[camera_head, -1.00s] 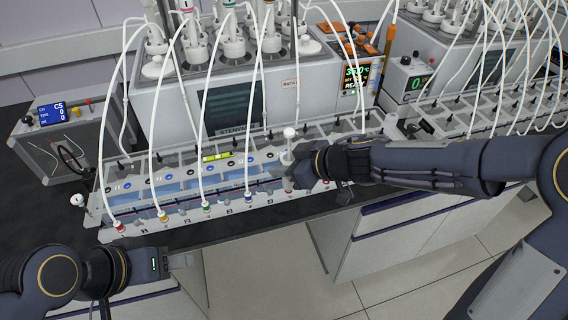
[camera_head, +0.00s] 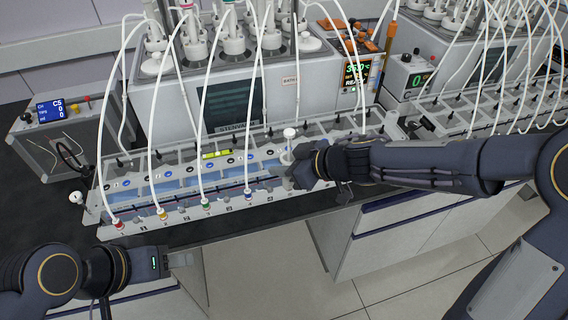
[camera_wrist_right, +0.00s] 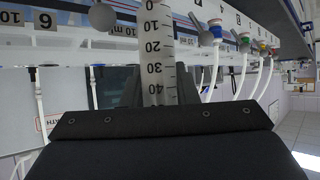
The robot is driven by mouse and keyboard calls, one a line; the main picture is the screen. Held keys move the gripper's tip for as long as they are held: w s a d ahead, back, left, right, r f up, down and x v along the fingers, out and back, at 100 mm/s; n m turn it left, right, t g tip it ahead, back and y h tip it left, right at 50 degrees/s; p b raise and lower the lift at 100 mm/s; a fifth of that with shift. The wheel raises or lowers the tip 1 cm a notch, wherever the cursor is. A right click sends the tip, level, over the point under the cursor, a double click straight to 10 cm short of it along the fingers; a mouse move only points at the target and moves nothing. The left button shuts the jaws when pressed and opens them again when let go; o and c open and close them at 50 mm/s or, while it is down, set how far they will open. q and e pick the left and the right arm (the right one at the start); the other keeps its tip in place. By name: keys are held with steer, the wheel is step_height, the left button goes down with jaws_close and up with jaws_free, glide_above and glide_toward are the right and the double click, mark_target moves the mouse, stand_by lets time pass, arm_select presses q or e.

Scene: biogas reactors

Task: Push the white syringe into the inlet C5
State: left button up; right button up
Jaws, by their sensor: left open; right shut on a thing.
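The white syringe (camera_head: 289,147) stands nearly upright in my right gripper (camera_head: 291,172), above the front of the inlet panel. In the right wrist view its clear barrel with a black scale (camera_wrist_right: 157,45) lies between the dark fingers. My right gripper is shut on it. The barrel's end runs out of the top of that view, so I cannot tell whether it touches an inlet. The inlet C5 is hidden by my right gripper in the head view. My left gripper (camera_head: 181,260) is open and empty, low at the left, apart from the panel.
Inlets with red (camera_head: 118,224), yellow, green and blue (camera_head: 248,195) collars carry white tubes along the panel's front. Grey ball-ended levers (camera_wrist_right: 205,38) flank the syringe in the wrist view. Free floor lies before the bench.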

steer(key=o, duration=1)
steer(key=shift+p+v, duration=1.7)
steer(key=shift+v, duration=2.2)
